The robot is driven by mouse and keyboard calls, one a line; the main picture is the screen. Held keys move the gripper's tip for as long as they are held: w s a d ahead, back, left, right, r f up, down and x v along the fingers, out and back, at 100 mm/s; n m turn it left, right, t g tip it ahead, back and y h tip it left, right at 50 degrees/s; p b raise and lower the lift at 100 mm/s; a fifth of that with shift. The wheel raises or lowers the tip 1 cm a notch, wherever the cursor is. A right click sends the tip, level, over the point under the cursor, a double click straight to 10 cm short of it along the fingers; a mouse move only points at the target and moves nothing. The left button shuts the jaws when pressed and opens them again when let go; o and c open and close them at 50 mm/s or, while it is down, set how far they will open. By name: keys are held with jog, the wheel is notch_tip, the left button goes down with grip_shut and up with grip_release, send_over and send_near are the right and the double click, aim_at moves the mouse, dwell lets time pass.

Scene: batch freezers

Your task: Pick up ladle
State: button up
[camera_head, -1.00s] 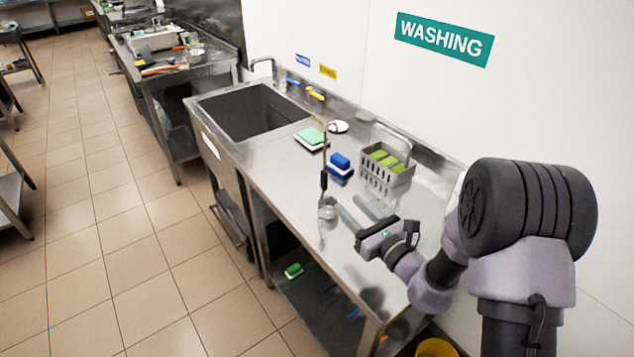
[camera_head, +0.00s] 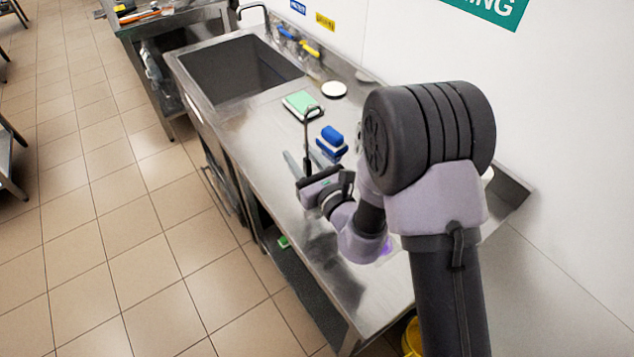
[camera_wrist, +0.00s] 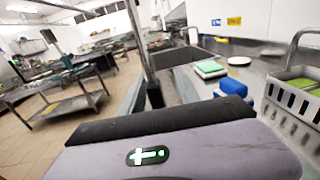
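The ladle (camera_head: 308,138) stands upright over the steel counter, its thin dark handle hooked at the top. My gripper (camera_head: 306,164) is low over the counter, pointing away from the camera. Its left finger shows to the left of the handle with a gap, and the handle's lower part lies between the fingers. The fingers look apart. The ladle's bowl is hidden behind my gripper and wrist.
A blue sponge (camera_head: 333,136) and a green-topped sponge (camera_head: 302,104) lie on the counter beyond my gripper. A white round dish (camera_head: 334,89) and the sink (camera_head: 240,68) are farther back.

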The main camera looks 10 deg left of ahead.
jog(key=shift+s+r, duration=0.1)
jog(key=shift+s, duration=0.15)
jog(key=shift+d, duration=0.1)
jog(key=shift+c, duration=1.1)
grip_shut()
